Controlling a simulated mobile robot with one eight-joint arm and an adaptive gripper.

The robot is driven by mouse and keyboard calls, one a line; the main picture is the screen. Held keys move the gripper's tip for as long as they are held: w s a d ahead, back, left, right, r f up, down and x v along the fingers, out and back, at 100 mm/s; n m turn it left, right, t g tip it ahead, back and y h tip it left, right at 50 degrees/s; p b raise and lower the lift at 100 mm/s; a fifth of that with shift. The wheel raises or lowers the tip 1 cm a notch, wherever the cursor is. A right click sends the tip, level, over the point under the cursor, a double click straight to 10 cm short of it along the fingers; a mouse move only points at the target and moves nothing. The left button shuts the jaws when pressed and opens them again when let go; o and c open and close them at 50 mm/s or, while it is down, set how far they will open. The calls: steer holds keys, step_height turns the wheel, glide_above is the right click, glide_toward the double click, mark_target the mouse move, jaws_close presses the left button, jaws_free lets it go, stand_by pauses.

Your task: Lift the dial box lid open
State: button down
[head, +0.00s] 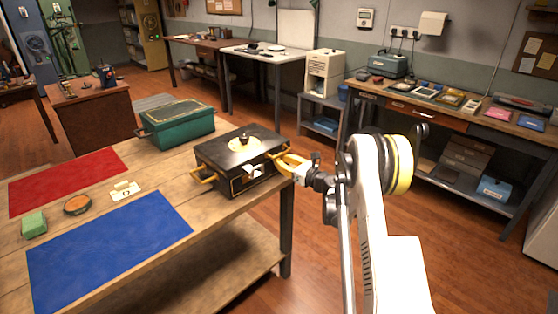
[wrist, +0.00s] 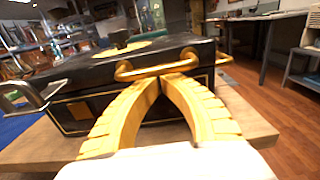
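The dial box (head: 228,172) is black with gold trim and stands near the right end of the wooden table. Its lid (head: 215,150) is down and carries a cream dial (head: 244,144) with a black knob. A silver latch (head: 253,172) is on the front face; it also shows in the wrist view (wrist: 25,97). My gripper (head: 283,160) is at the gold handle (wrist: 158,68) on the box's right side. In the wrist view the yellow fingers (wrist: 168,79) meet at their tips, right under the handle bar and seemingly touching it. I cannot tell whether the bar is between them.
A teal box (head: 178,125) stands behind the dial box. A red mat (head: 68,180), a blue mat (head: 110,250), a green block (head: 34,224), a round tin (head: 77,205) and a small cream piece (head: 125,190) lie to the left. Open floor lies right of the table.

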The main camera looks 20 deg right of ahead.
steer(key=shift+r+p, duration=0.4)
steer(key=shift+r, duration=0.65)
step_height(320, 180, up, 2)
steer(key=shift+r+p, duration=0.2)
steer(key=shift+p, duration=0.4)
steer(key=shift+w+r, duration=0.1)
steer(key=shift+r, duration=0.05)
steer(key=shift+w+a+r+p, duration=0.15)
steer(key=shift+r+p, duration=0.5)
steer(key=shift+r, duration=0.5)
